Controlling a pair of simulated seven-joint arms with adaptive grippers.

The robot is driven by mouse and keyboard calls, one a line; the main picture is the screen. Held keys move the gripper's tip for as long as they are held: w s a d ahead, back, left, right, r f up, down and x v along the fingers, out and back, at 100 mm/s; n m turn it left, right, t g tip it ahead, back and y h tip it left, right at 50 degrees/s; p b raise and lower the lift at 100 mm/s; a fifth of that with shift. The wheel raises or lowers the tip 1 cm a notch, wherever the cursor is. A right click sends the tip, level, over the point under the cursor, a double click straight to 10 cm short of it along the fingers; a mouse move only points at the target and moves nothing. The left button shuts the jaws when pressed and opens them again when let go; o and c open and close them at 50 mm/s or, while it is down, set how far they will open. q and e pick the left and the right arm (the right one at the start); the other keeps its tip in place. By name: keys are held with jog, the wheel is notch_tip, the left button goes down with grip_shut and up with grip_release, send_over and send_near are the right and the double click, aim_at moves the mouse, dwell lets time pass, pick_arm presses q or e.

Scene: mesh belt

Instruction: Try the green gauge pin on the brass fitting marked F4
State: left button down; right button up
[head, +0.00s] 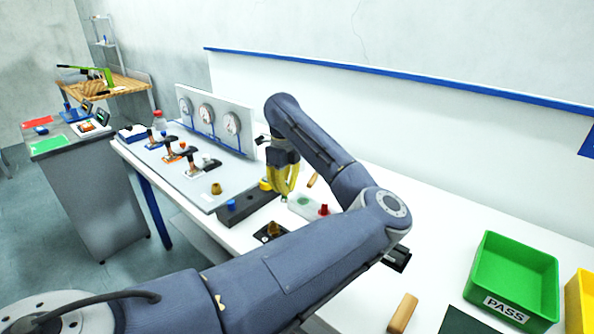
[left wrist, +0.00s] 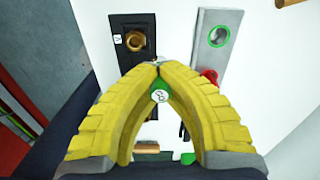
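My left gripper (head: 284,190) has yellow fingers and hangs over the white bench. In the left wrist view my left gripper (left wrist: 158,75) is shut on the green gauge pin (left wrist: 159,94), whose round green head with a white label shows between the fingers. A small silvery tip shows past the fingertips. A brass fitting (left wrist: 134,40) sits in a black block (left wrist: 130,18); its small white tag is too small to read surely. In the head view a brass fitting (head: 273,229) sits on a black base, in front of the gripper and apart from it. My right gripper is not seen.
A grey gauge holder (left wrist: 217,18) has an empty green-ringed hole, with a red pin (head: 324,209) beside it. A panel with dials (head: 205,113) stands behind. A green PASS tray (head: 511,277) and yellow tray (head: 581,300) are at the right. A wooden handle (head: 403,313) lies in front.

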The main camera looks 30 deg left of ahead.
pick_arm(q)
jog(key=shift+n, duration=0.7)
jog(key=s, duration=0.2)
jog(key=s+a, duration=0.1)
jog(key=s, duration=0.1)
jog(key=shift+s+r, duration=0.1)
jog(key=shift+s, duration=0.25)
jog(key=shift+f, duration=2.9)
jog(key=shift+f, duration=0.95)
jog(key=shift+r, duration=0.15)
jog(key=shift+r, duration=0.35)
jog(key=shift+r, duration=0.3)
dwell(1.4)
